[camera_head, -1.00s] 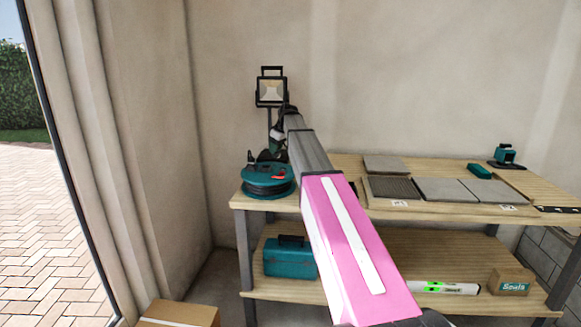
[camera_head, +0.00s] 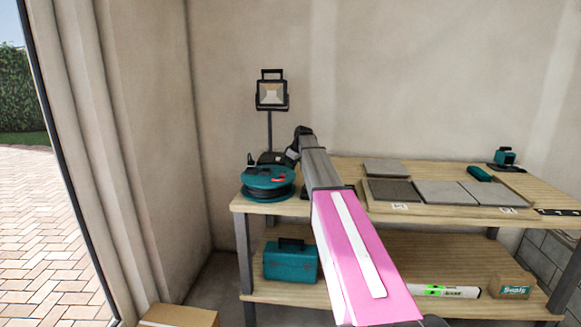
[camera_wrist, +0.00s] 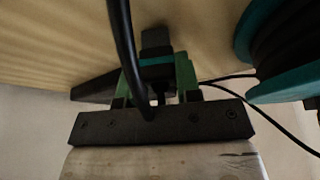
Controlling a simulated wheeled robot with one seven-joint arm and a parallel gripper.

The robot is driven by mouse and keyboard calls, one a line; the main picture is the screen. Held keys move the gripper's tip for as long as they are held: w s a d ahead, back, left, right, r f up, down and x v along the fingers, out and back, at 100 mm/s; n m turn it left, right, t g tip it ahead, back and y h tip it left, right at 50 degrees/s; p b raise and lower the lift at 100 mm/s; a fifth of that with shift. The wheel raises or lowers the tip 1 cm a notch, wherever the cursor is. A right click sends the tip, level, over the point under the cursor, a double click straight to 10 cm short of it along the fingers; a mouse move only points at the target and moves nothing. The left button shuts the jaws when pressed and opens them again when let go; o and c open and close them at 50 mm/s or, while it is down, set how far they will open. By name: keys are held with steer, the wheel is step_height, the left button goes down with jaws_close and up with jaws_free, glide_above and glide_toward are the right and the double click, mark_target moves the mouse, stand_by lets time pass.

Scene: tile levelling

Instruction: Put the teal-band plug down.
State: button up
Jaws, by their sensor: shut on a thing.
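In the wrist view my gripper (camera_wrist: 156,82) has its green fingers closed on the dark plug (camera_wrist: 156,42), whose teal band (camera_wrist: 156,61) shows between them. A thick black cable crosses in front of the plug. The wooden bench top (camera_wrist: 60,35) lies close behind the plug; I cannot tell whether they touch. In the head view my gripper (camera_head: 290,155) is small and partly hidden by my arm, just right of the teal cable reel (camera_head: 267,180). The plug cannot be made out there.
The cable reel is also close on the right in the wrist view (camera_wrist: 258,65). A work light (camera_head: 271,93) stands behind the gripper. Grey tiles (camera_head: 445,192) cover the bench's middle right. A teal toolbox (camera_head: 290,262) sits on the lower shelf.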

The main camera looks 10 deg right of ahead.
steer(key=shift+f, duration=0.15)
steer(key=o, duration=1)
steer(key=v, duration=1.2)
steer(key=shift+a+r, duration=0.1)
steer(key=shift+r, duration=0.15)
